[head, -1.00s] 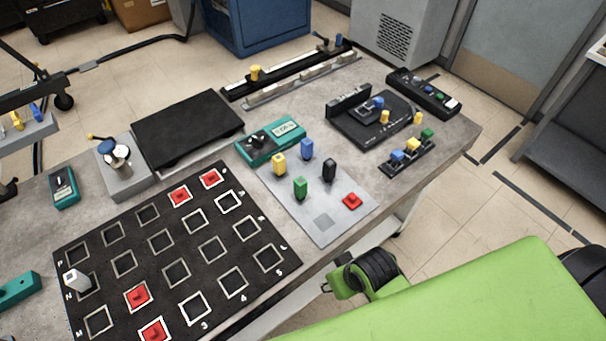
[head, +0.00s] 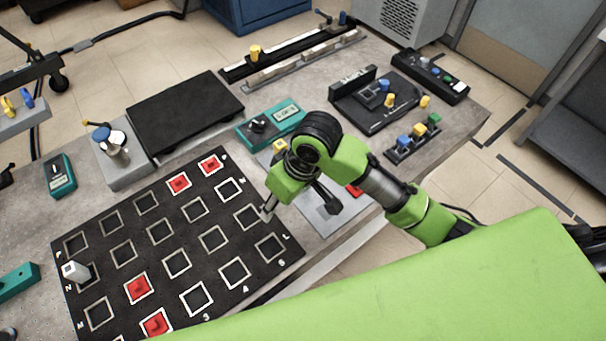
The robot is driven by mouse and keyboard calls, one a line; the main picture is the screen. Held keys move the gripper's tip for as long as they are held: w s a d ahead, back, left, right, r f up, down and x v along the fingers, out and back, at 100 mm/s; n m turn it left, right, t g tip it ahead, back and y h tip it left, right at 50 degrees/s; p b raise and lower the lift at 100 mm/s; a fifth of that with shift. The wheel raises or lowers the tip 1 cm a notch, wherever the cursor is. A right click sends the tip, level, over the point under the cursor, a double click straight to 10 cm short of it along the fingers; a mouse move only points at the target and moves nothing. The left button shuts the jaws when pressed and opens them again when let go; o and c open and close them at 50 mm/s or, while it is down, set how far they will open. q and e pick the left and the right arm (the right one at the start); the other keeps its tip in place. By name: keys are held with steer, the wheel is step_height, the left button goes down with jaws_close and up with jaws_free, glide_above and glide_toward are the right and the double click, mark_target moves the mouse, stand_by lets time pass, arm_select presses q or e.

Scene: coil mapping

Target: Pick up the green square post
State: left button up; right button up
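My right gripper (head: 297,207) reaches in from the right over the grey plate (head: 324,229), pointing down. Its two fingertips look apart, one to the left over the black mat's edge, one to the right over the plate. The green square post on that plate is not visible now; my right gripper and wrist cover its place. I cannot tell whether it is between the fingers. A yellow post (head: 279,146) and a red piece (head: 354,189) on the plate show in part beside my arm. My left gripper is not in view.
A black gridded mat (head: 142,205) with several red squares lies to the left. A teal meter (head: 271,124) stands just behind the plate. A black rack (head: 412,143) with blue, yellow and green blocks is to the right. The table's front edge is near the plate.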

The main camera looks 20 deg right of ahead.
steer(key=w+d+r+m+g+h, duration=0.2)
steer(key=w+d+r+h, duration=0.1)
steer(key=w+d+r, duration=0.6)
steer(key=f, duration=0.2)
steer(key=f+p, duration=0.1)
steer(key=f, duration=0.4)
steer(key=shift+s+a+f, duration=0.2)
steer(key=shift+s+f, duration=0.1)
steer(key=shift+f, duration=0.1)
steer(key=f+p, duration=0.2)
steer(key=f, duration=0.2)
steer(key=shift+w+f, duration=0.1)
steer(key=shift+w, duration=0.1)
steer(key=shift+f, duration=0.5)
jaws_close()
